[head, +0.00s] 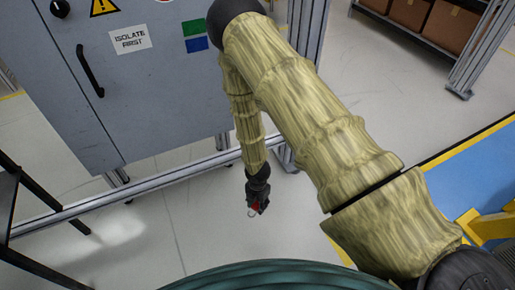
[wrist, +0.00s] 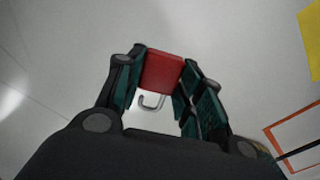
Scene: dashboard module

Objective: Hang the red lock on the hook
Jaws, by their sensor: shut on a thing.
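My gripper (wrist: 159,88) is shut on the red lock (wrist: 162,70) in the wrist view. The lock's red body sits between the two fingers, and its silver shackle hangs out toward the palm side. In the head view my gripper (head: 258,198) hangs low in front of the grey cabinet's frame, with a bit of the red lock (head: 254,206) and its shackle showing. The lock is held in the air, apart from other things. I cannot make out the hook in either view.
A grey cabinet (head: 140,85) with a black handle (head: 89,70) and an "ISOLATE FIRST" label (head: 130,40) stands at the left on a metal frame (head: 150,182). A dark stand (head: 8,200) is at the left edge. Shelving with boxes (head: 440,22) is at the back right. Open floor lies below my gripper.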

